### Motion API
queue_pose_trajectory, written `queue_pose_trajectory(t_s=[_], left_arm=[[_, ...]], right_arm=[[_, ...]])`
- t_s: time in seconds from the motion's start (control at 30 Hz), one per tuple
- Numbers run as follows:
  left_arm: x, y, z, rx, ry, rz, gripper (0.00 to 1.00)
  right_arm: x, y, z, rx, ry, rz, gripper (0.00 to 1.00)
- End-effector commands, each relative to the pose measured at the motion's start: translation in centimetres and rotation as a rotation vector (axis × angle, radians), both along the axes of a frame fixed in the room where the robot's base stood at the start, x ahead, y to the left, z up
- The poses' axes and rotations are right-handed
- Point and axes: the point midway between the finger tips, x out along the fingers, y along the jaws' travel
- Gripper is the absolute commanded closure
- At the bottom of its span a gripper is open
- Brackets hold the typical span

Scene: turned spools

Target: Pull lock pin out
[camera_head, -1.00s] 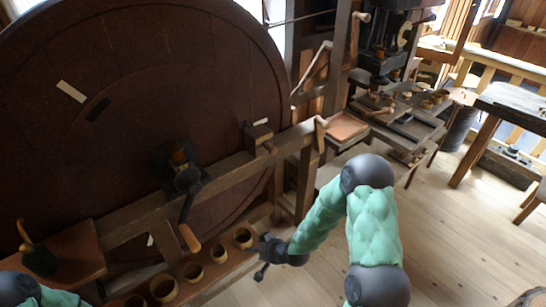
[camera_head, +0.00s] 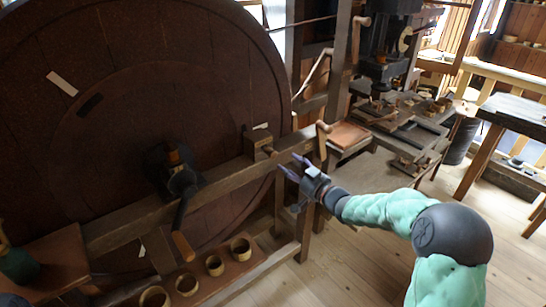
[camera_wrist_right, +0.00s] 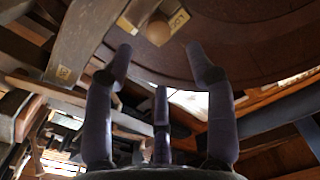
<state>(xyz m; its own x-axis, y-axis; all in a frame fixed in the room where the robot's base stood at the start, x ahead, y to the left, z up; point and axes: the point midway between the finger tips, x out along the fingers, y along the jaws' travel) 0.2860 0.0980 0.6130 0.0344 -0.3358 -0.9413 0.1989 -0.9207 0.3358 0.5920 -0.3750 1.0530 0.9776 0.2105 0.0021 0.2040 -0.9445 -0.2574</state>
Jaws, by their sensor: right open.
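The lock pin's round wooden knob (camera_head: 270,151) sticks out of a small wooden block (camera_head: 256,141) on the horizontal beam in front of the big wheel. In the right wrist view the pale knob (camera_wrist_right: 158,32) shows beyond my fingers, beside a tag whose lettering is partly readable as "LO". My right gripper (camera_head: 292,167) is open and empty, just right of and below the knob in the head view, its fingers pointing toward it. In the wrist view its fingers (camera_wrist_right: 160,65) are spread, with a gap to the knob. My left gripper is not in view.
A large dark wheel (camera_head: 120,50) fills the left behind the beam (camera_head: 225,188). A black crank with a wooden handle (camera_head: 183,246) hangs left of the block. A wooden post with a peg (camera_head: 323,127) stands close right. Wooden cups (camera_head: 214,265) sit on a low shelf.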

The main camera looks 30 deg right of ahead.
Motion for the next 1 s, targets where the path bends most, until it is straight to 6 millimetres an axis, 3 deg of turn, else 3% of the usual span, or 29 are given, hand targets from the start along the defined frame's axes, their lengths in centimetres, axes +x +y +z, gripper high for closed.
queue_pose_trajectory(t_s=[0.5,0.7,1.0], left_arm=[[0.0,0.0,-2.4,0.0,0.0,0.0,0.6],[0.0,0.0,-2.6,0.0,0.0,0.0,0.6],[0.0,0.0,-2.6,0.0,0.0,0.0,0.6]], right_arm=[[8.1,1.8,-0.2,0.001,0.001,0.0,0.44],[9.3,2.0,-0.1,0.002,0.002,-0.002,0.44],[9.4,2.0,-0.1,0.002,0.002,-0.002,0.47]])
